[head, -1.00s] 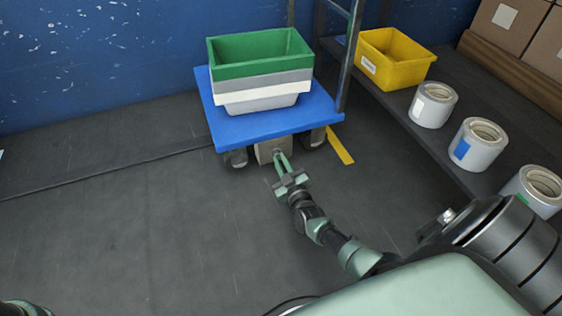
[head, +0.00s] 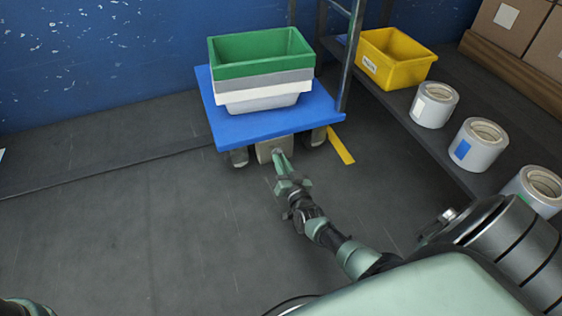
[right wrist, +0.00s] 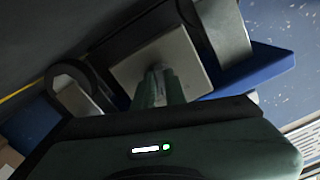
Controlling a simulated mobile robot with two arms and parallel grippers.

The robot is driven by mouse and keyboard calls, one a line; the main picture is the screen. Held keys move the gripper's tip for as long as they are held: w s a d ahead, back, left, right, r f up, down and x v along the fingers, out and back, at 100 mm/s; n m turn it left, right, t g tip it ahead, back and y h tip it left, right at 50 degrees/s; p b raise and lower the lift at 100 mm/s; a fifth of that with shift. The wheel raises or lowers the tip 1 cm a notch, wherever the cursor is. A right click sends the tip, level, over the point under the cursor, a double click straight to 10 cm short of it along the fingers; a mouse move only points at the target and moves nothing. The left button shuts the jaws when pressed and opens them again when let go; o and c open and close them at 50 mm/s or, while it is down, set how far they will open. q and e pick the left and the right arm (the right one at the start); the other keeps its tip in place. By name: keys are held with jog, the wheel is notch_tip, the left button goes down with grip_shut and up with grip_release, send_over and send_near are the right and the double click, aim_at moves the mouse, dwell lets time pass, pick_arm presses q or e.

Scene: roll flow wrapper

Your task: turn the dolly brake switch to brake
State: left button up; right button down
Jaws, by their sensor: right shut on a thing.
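The blue dolly (head: 240,128) stands on the floor with stacked bins on its deck. A beige brake box (head: 264,151) sits under its front edge between the casters; it also shows in the right wrist view (right wrist: 190,52). The brake switch (right wrist: 157,72) is a small grey part on the box face, mostly hidden by my fingers. My right gripper (head: 279,156) reaches up to the box and is shut on the switch; its green fingers show in the right wrist view (right wrist: 160,88). In the head view the switch is hidden, and I cannot tell its setting. My left gripper is not in view.
Green, grey and white bins (head: 262,68) are stacked on the dolly. Casters (head: 239,157) flank the box. A shelf on the right holds a yellow bin (head: 397,58) and white rolls (head: 434,105). A yellow floor stripe (head: 341,144) lies beside the dolly. The floor at left is clear.

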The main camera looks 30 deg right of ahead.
jog(key=shift+m, duration=0.9)
jog(key=c, duration=1.5)
grip_release()
jog(key=shift+o, duration=0.2)
jog(key=shift+s, duration=0.1)
jog(key=p+v, duration=0.4)
jog(key=v, duration=0.3)
jog(key=shift+s, duration=0.15)
